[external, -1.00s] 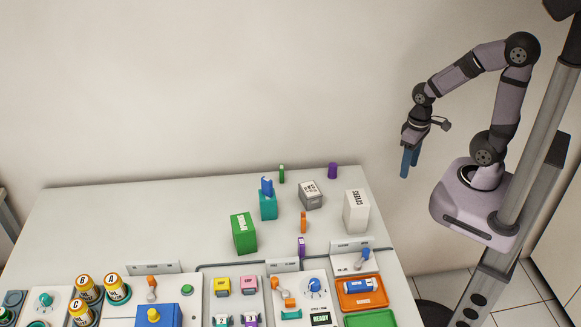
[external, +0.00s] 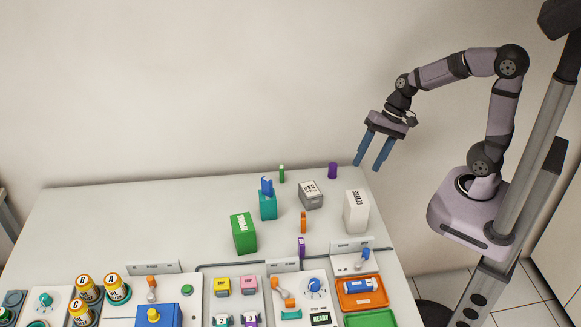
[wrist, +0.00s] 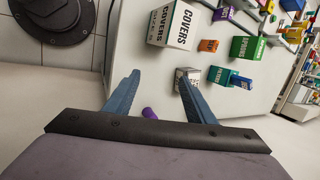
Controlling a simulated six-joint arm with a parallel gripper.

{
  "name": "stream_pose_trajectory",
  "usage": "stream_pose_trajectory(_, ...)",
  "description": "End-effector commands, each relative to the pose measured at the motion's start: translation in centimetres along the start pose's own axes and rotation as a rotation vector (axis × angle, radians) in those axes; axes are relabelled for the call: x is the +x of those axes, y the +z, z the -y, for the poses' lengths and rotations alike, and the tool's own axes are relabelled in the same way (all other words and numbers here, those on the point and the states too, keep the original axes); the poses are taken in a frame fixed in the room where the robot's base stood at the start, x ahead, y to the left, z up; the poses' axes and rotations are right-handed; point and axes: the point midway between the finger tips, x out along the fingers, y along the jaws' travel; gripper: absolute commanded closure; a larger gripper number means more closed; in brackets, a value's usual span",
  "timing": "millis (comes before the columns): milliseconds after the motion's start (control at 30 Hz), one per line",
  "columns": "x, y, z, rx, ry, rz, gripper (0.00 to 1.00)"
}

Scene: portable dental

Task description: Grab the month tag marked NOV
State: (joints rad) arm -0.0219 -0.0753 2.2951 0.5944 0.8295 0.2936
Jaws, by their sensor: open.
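No lettering NOV is legible in either view, so I cannot tell which piece is that tag. Small coloured pieces stand on the table: a green one (external: 282,173) and a purple one (external: 332,170) at the back edge, an orange one (external: 303,222) and another purple one (external: 301,247) nearer the front. My gripper (external: 368,166) is open and empty, in the air right of the back right table corner. In the wrist view, a purple piece (wrist: 149,112) shows between the fingers, partly hidden by the gripper body.
A white COVERS box (external: 356,212), a grey box (external: 311,195), a teal holder (external: 268,206) and a green box (external: 243,233) stand on the back half of the white table (external: 130,215). Trays and bottles crowd the front. The back left is clear.

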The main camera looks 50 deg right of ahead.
Motion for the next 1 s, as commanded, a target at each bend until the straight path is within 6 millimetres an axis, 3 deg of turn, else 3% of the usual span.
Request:
stream_pose_trajectory(33, 1.6, -0.8, 1.8, 0.112, -0.069, 0.011, 0.5)
stream_pose_trajectory(100, 2.6, -2.0, 4.8, 0.282, -0.172, 0.03, 0.5)
stream_pose_trajectory(300, 4.6, -6.6, 12.3, 0.778, -0.442, 0.12, 0.5)
stream_pose_trajectory(500, 5.4, -11.4, 16.8, 1.183, -0.64, 0.233, 0.5)
stream_pose_trajectory(767, 6.2, -16.3, 19.3, 1.559, -0.803, 0.371, 0.5)
stream_pose_trajectory(1000, 11.8, -17.1, 16.5, 1.57, -0.798, 0.372, 0.5)
